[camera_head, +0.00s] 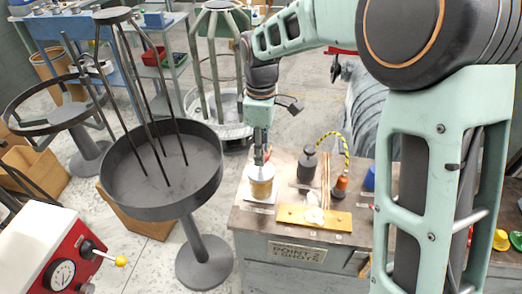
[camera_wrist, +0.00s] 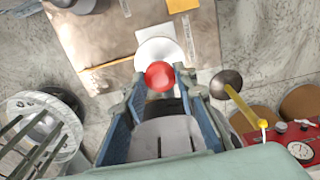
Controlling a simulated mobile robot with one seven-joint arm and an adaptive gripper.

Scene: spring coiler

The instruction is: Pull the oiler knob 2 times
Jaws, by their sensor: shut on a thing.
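The oiler (camera_head: 262,187) is an amber jar with a pale cone-shaped top, standing on a white square near the left end of the workbench. My gripper (camera_head: 259,158) points down directly over it. In the wrist view, the red ball knob (camera_wrist: 158,76) sits between the fingertips of my gripper (camera_wrist: 159,84), and the gripper is shut on it. The oiler's white round top (camera_wrist: 160,51) shows beyond the knob. In the head view the knob is hidden by the fingers.
The workbench (camera_head: 240,218) carries a dark bottle (camera_head: 307,165), an orange-capped bottle (camera_head: 340,187) and a yellow plate (camera_head: 290,214). A sign (camera_head: 297,252) on its front reads "POINT 2 3 SHOTS". A dark round stand (camera_head: 160,205) with upright rods and a red gauge box (camera_head: 50,250) stand left.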

